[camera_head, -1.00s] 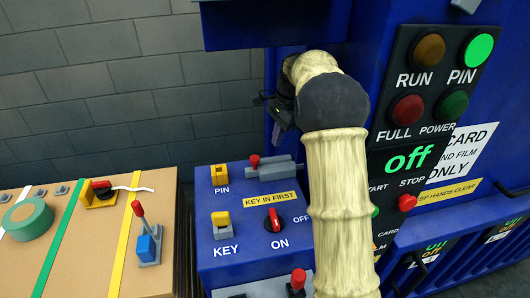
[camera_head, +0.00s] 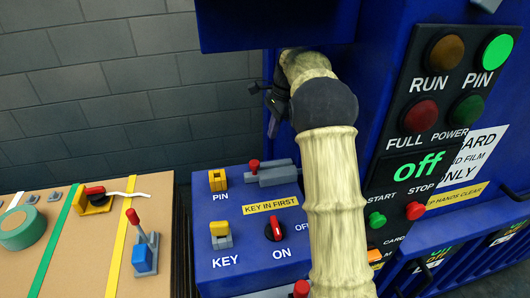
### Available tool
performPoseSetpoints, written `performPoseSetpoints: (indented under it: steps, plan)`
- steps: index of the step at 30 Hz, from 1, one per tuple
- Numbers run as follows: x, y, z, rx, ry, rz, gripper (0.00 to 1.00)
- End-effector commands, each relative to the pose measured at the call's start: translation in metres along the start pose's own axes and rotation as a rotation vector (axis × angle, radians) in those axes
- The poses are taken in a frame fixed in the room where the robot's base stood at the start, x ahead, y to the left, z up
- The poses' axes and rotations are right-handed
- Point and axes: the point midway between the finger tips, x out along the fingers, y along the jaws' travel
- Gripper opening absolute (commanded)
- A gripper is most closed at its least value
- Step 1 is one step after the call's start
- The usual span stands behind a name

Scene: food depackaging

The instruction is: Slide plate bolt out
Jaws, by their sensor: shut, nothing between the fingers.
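A grey sliding bolt (camera_head: 275,174) with a red knob lies on the top of the blue control box, behind the "KEY IN FIRST" label. A second red knob (camera_head: 301,288) on a grey fitting shows at the bottom edge, partly hidden by my arm. No label tells which of them is the plate bolt. My gripper (camera_head: 273,126) is dark, small in the picture and shut on nothing. It hangs above and behind the first bolt, apart from it, against the wall and the blue machine.
A yellow PIN holder (camera_head: 217,180), a yellow KEY holder (camera_head: 221,234) and a red rotary switch (camera_head: 274,229) sit on the box. The lit control panel (camera_head: 420,140) stands right of my arm. A cardboard-topped table (camera_head: 80,255) with green tape (camera_head: 22,228) is at left.

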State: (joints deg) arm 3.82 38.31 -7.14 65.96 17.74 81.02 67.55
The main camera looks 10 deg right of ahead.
Motion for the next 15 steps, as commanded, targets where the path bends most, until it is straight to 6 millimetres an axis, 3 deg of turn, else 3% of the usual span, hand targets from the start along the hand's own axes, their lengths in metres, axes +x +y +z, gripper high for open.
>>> performPoseSetpoints:
  steps: [15]
  plan:
    - [-0.0009, 0.0017, -0.0074, 0.013, 0.000, -0.003, 0.00]
